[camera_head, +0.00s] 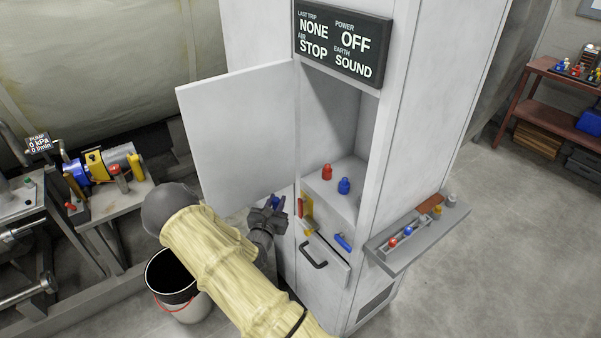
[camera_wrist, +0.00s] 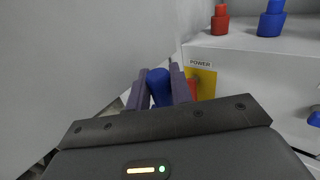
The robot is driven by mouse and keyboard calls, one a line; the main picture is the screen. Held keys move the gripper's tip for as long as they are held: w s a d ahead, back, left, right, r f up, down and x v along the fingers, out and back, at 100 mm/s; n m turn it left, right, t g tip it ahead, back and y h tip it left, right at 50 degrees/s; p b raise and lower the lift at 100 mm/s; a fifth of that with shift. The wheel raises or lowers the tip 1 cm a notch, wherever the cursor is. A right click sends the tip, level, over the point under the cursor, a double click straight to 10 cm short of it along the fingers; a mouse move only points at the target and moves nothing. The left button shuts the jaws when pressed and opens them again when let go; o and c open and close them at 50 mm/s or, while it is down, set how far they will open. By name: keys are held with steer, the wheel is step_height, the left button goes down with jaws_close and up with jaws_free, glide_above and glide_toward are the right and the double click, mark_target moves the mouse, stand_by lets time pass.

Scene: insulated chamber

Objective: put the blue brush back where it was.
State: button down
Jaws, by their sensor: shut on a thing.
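My gripper (camera_wrist: 158,90) is shut on a blue, rounded piece (camera_wrist: 157,84) held between its fingers. Only its top shows, so I cannot tell its full shape or be sure it is the brush. In the head view my gripper (camera_head: 266,214) is between the open cabinet door and the yellow POWER plate (camera_head: 307,205), with some blue (camera_head: 276,203) at its fingers. A blue piece (camera_head: 344,186) and a red piece (camera_head: 327,172) stand upright on the cabinet's inner floor; they also show in the wrist view as blue (camera_wrist: 270,20) and red (camera_wrist: 220,20).
The cabinet door (camera_head: 250,125) stands open left of my gripper. A red lever (camera_head: 300,207) is on the yellow plate. A drawer handle (camera_head: 313,253) and blue handle (camera_head: 342,242) are below. A side tray (camera_head: 385,256) holds small red and blue pieces. A bucket (camera_head: 190,309) stands below.

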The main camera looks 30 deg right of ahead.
steer(key=s+a+f+n+t+y, duration=0.3)
steer(key=s+a+f+n+y, duration=0.1)
steer(key=s+a+f+y, duration=0.1)
steer(key=s+a+f+n+t+y, duration=0.2)
steer(key=s+a+f+n+y, duration=0.3)
steer(key=a+f+y, duration=0.3)
steer(key=a+f, duration=0.1)
steer(key=a, duration=0.3)
steer(key=shift+a+t, duration=0.2)
steer(key=shift+t, duration=0.2)
steer(key=shift+w+f, duration=0.1)
steer(key=shift+w, duration=0.05)
